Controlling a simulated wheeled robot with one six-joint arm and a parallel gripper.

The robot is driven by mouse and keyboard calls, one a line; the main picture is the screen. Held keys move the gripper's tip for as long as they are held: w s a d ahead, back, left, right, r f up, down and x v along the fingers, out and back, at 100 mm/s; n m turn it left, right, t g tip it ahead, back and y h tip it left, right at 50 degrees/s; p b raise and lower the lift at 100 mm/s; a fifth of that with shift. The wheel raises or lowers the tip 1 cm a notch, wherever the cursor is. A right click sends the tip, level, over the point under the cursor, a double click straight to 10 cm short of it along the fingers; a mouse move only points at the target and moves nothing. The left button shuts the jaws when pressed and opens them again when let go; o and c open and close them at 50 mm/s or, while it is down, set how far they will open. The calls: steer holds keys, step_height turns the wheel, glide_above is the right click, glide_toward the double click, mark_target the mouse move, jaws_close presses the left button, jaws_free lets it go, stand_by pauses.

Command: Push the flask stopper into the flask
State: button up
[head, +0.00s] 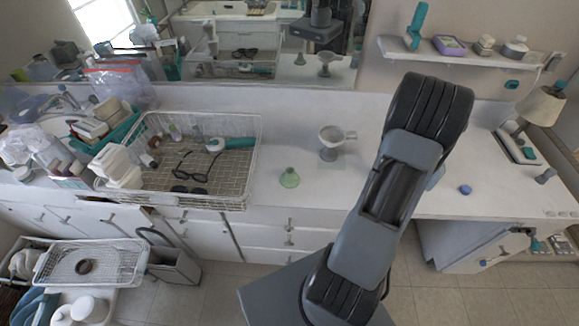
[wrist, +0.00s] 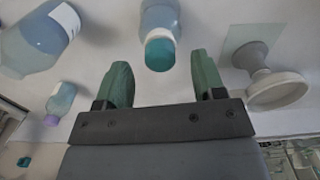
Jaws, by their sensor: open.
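A small pale green conical flask (head: 289,178) stands upright on the white counter left of my arm. I cannot make out a stopper for sure; a small round blue piece (head: 465,189) lies on the counter to the right of my arm. My gripper (wrist: 163,62) is open, its two green fingers apart with nothing held. In the wrist view a clear bluish bottle with a teal cap (wrist: 161,50) shows beyond the gap between the fingers. In the head view my arm hides the gripper. I cannot pick out the green flask in the wrist view.
A white pedestal cup (head: 331,137) stands beyond the flask; it also shows in the wrist view (wrist: 270,85). A large bottle (wrist: 40,38) and a small purple-capped bottle (wrist: 60,98) stand left in the wrist view. A wire basket (head: 247,190) occupies the left counter. Counter near the flask is clear.

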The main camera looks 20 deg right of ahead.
steer(key=shift+r+p, duration=1.85)
steer(key=shift+r, duration=1.05)
step_height(320, 180, up, 14)
steer(key=b, duration=0.1)
steer(key=shift+b, duration=0.4)
